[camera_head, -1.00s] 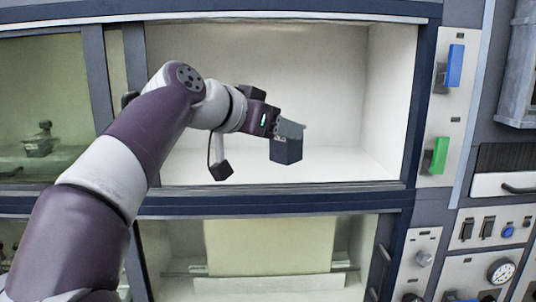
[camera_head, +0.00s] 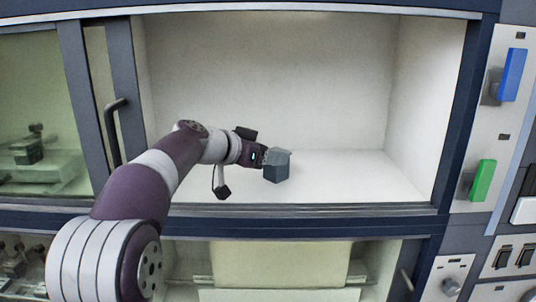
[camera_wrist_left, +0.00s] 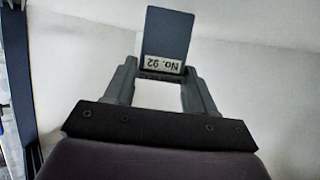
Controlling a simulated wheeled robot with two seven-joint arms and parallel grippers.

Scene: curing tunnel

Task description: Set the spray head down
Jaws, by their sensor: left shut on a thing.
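The spray head looks like a dark blue-grey block (camera_head: 277,170), inside the white upper compartment in the head view. It also shows in the left wrist view (camera_wrist_left: 167,35), with a white label reading "No. 92", upside down. My left gripper (camera_head: 264,158) is shut on it, coming in from the left. In the left wrist view the two fingers (camera_wrist_left: 160,75) meet the block at its labelled end. The block is low, close over the compartment floor (camera_head: 345,180); I cannot tell whether it touches. My right gripper is not in view.
The compartment floor is bare around the block, with walls behind and at right. A front sill (camera_head: 330,211) runs below the opening. A door handle (camera_head: 113,130) stands at left. Blue (camera_head: 512,75) and green (camera_head: 483,180) switches sit on the right panel.

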